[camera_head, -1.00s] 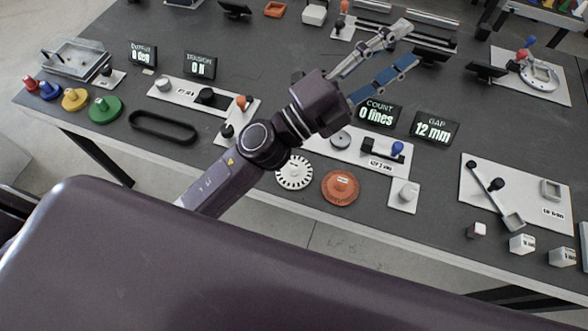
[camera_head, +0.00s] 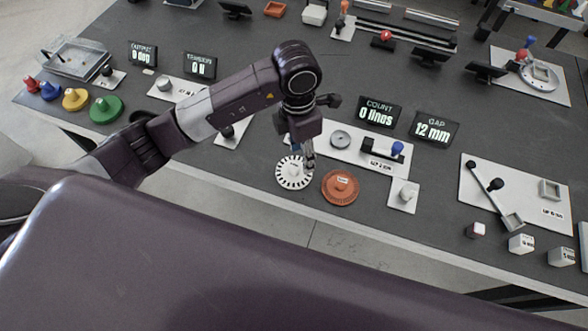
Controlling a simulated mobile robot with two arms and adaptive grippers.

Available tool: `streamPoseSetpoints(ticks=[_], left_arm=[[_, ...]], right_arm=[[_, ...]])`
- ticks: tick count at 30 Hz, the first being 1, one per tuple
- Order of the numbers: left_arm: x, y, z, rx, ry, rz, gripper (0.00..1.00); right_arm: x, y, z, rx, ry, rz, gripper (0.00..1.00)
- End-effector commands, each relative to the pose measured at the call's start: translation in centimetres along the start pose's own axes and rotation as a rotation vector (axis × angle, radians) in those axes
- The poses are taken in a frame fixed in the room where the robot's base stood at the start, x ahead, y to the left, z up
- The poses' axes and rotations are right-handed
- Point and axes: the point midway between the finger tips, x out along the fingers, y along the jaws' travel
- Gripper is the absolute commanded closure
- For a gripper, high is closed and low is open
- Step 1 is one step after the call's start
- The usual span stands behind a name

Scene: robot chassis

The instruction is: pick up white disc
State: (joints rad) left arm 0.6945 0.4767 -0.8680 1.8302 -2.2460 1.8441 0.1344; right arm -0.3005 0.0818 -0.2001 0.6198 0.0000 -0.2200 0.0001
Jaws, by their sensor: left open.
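The white disc (camera_head: 291,175) has a slotted rim and lies flat near the front edge of the table, left of an orange disc (camera_head: 340,188). My left gripper (camera_head: 307,163) points down over the right part of the white disc and hides some of it. Its fingers are apart and hold nothing that I can see. I cannot tell whether the fingertips touch the disc. My right gripper is not in view.
The dark table (camera_head: 300,232) carries the "COUNT 0 lines" display (camera_head: 379,112) and the "GAP 12 mm" display (camera_head: 434,128). A white plate with a blue knob (camera_head: 397,148) lies behind the discs. Green, yellow, blue and red knobbed pieces (camera_head: 106,109) stand at the left.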

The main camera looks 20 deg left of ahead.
Motion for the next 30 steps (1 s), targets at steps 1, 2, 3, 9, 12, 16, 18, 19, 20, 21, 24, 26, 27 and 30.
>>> streamPoseSetpoints(ticks=[1, 2, 3, 9, 12, 16, 18, 19, 20, 21, 24, 26, 27, 30], left_arm=[[-0.2, 0.8, -0.5, -0.006, 0.021, 0.026, 0.57], [-0.2, 1.1, -0.7, -0.008, 0.032, 0.036, 0.57], [0.0, 1.3, -0.9, -0.01, 0.04, 0.043, 0.57], [2.0, 1.5, -1.2, -0.012, 0.047, 0.046, 0.57], [3.0, 1.6, -1.2, -0.012, 0.047, 0.044, 0.57], [4.8, 1.7, -1.5, -0.013, 0.047, 0.041, 0.57], [6.0, 1.9, -1.5, -0.012, 0.046, 0.042, 0.57], [6.4, 1.9, -1.5, -0.012, 0.046, 0.042, 0.57], [6.7, 1.9, -1.5, -0.011, 0.044, 0.043, 0.57], [7.0, 2.0, -1.5, -0.01, 0.044, 0.044, 0.57], [7.5, 2.0, -1.4, -0.009, 0.042, 0.045, 0.57], [7.5, 2.0, -1.4, -0.009, 0.041, 0.045, 0.57], [7.5, 2.0, -1.4, -0.009, 0.041, 0.045, 0.57], [7.5, 2.0, -1.4, -0.009, 0.041, 0.045, 0.59]], right_arm=[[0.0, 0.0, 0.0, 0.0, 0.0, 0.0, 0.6], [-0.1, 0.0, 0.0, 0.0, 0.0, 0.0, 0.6], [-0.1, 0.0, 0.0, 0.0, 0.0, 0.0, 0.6], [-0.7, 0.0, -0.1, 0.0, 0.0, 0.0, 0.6], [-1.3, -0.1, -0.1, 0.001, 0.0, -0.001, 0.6], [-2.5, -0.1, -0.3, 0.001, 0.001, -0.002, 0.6], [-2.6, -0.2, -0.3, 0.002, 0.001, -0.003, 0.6], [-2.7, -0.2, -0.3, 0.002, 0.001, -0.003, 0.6], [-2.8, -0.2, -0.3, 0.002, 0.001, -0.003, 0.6], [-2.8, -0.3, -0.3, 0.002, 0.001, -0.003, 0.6], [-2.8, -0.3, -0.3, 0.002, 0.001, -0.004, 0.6], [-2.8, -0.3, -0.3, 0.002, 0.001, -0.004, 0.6], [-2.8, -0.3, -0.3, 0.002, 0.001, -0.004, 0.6], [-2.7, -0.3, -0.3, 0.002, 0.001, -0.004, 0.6]])
